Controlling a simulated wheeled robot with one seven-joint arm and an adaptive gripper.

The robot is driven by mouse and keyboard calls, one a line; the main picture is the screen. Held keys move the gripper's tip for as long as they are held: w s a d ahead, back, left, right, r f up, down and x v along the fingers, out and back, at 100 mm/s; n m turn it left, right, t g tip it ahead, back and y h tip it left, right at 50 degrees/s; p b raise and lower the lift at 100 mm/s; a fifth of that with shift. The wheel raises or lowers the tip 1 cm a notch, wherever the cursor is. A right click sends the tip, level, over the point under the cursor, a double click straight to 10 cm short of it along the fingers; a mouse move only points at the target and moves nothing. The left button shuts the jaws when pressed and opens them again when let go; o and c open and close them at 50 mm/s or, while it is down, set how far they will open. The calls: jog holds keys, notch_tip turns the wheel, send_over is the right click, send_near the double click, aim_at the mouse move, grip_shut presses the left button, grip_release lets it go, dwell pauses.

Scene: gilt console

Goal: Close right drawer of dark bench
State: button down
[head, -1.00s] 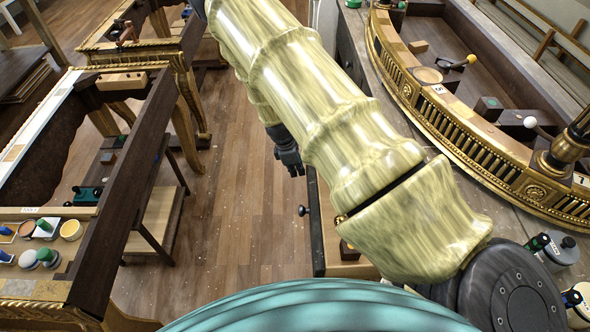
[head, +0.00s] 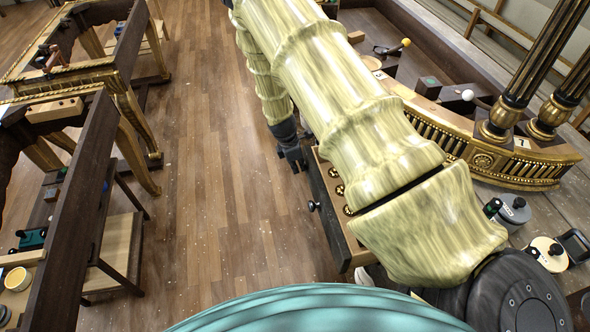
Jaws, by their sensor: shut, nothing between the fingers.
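The drawer (head: 335,226) sticks out from the left side of the bench (head: 545,232), below my arm. It has a dark front, a light wooden rim and a small round knob (head: 313,206). Several round brass-and-dark pieces lie inside it. My arm hides the drawer's right part and the near bench side. My gripper (head: 293,163) is dark and shut, with nothing in it. It points down near the drawer's far front corner, and I cannot tell whether it touches the drawer.
A curved gilt piece with dark columns (head: 525,85) stands on the bench, with jars (head: 515,210) near it. Gilt-edged frames and stands (head: 75,200) fill the left. The wooden floor (head: 215,190) between them is clear.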

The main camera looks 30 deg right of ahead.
aim_at(307, 165)
jog(key=shift+s+d, duration=0.3)
jog(key=shift+d, duration=0.45)
jog(key=shift+s+d, duration=0.25)
jog(key=shift+d, duration=0.5)
jog(key=shift+a, duration=0.1)
